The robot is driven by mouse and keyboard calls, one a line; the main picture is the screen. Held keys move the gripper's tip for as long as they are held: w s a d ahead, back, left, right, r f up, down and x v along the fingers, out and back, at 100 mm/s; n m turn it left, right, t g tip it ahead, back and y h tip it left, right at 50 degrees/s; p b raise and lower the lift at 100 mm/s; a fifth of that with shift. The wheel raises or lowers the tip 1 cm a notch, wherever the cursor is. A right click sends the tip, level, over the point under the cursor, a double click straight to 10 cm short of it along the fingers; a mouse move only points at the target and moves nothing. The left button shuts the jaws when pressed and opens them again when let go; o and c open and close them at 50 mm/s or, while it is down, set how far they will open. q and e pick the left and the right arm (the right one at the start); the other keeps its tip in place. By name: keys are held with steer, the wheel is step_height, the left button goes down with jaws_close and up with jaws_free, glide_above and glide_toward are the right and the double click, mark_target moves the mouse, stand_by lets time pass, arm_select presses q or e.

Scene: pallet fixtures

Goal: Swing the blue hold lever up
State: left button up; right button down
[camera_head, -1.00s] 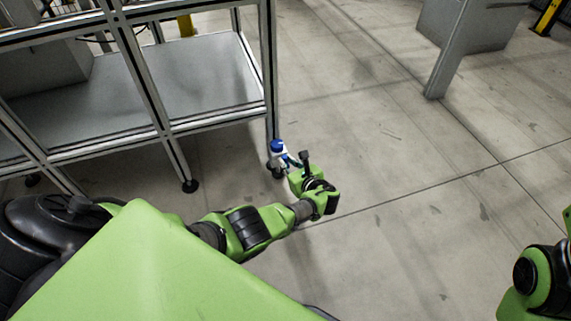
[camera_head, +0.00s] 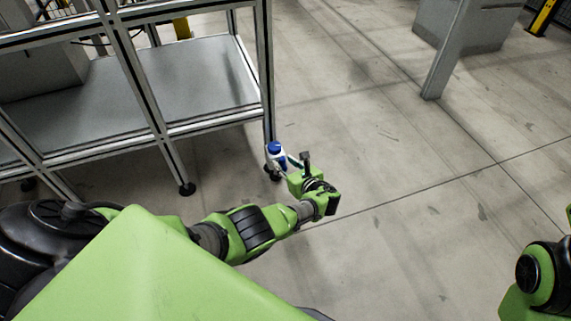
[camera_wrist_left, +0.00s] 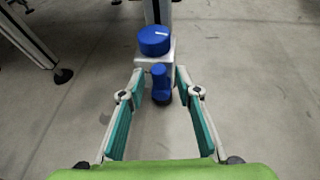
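The blue hold lever (camera_wrist_left: 160,83) shows in the left wrist view below a round blue cap (camera_wrist_left: 154,40) on a small white block (camera_wrist_left: 149,67). The blue cap also shows in the head view (camera_head: 274,147), near the foot of a rack post. My left gripper (camera_wrist_left: 155,76) is open, its two teal-padded fingers apart on either side of the lever. I cannot tell whether the pads touch it. In the head view the left gripper (camera_head: 287,165) partly covers the lever. My right gripper is out of view; only part of that arm shows at the right edge.
A metal frame rack (camera_head: 215,125) with a grey lower shelf stands at the left. Its post (camera_head: 268,70) rises right behind the blue cap. A grey pillar and box (camera_head: 470,25) stand at the far right. The floor between is clear.

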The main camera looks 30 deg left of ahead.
arm_select(q)
steer(key=shift+d, duration=0.1)
steer(key=v, duration=1.1)
steer(key=shift+s+d+r, duration=0.15)
steer(key=shift+s+d, duration=0.1)
steer(key=shift+d, duration=0.05)
